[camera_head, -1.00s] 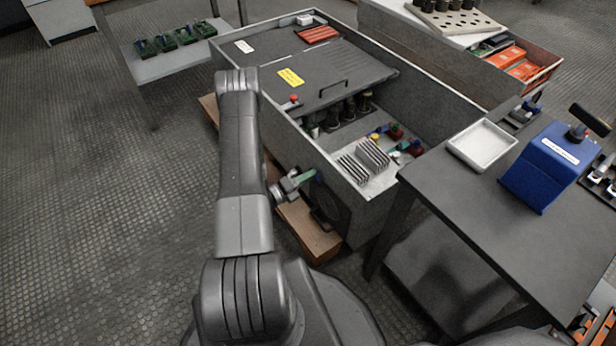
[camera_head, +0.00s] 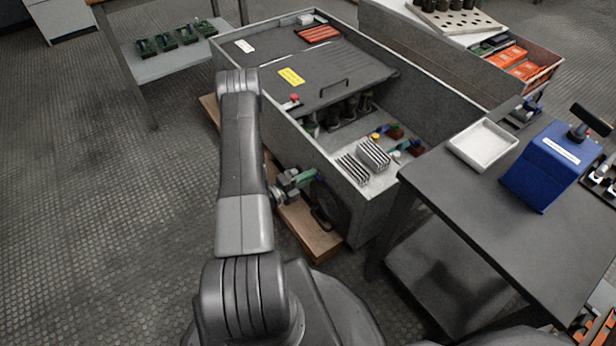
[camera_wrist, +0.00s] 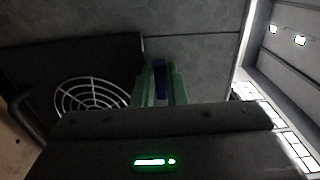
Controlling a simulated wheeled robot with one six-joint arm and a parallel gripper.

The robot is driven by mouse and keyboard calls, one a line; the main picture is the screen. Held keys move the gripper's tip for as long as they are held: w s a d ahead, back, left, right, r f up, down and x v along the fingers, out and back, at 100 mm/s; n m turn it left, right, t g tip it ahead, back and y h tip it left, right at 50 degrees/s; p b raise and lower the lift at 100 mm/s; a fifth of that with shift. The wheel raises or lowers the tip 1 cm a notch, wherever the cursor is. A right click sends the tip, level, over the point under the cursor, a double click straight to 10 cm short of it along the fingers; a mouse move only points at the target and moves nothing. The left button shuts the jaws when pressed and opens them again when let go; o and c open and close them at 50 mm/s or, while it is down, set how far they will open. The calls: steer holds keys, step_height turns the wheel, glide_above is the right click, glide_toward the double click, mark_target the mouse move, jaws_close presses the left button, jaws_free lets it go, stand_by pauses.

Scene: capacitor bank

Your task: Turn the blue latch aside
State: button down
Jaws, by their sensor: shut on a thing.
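The blue latch (camera_wrist: 160,76) stands between the two green fingers of my gripper (camera_wrist: 160,88) in the wrist view. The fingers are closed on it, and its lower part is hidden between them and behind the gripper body. In the head view my gripper (camera_head: 307,177) is at the near side wall of the grey cabinet, low down. Only a small blue bit of the latch (camera_head: 319,175) shows there at the fingertips.
A round fan grille (camera_wrist: 92,97) and a dark panel lie left of the latch. The open grey cabinet (camera_head: 388,205) stands on a wooden pallet (camera_head: 308,238). A dark table (camera_head: 440,190) with a white tray (camera_head: 482,146) and a blue box (camera_head: 548,165) is to the right.

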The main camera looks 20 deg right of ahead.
steer(key=c, duration=1.5)
jaws_free()
steer(key=shift+o, duration=0.2)
steer(key=p+v, duration=0.3)
steer(key=v, duration=1)
steer(key=shift+a, duration=0.4)
steer(key=b+x, duration=0.3)
steer(key=x, duration=1)
steer(key=shift+d, duration=0.35)
steer(key=shift+a, duration=0.1)
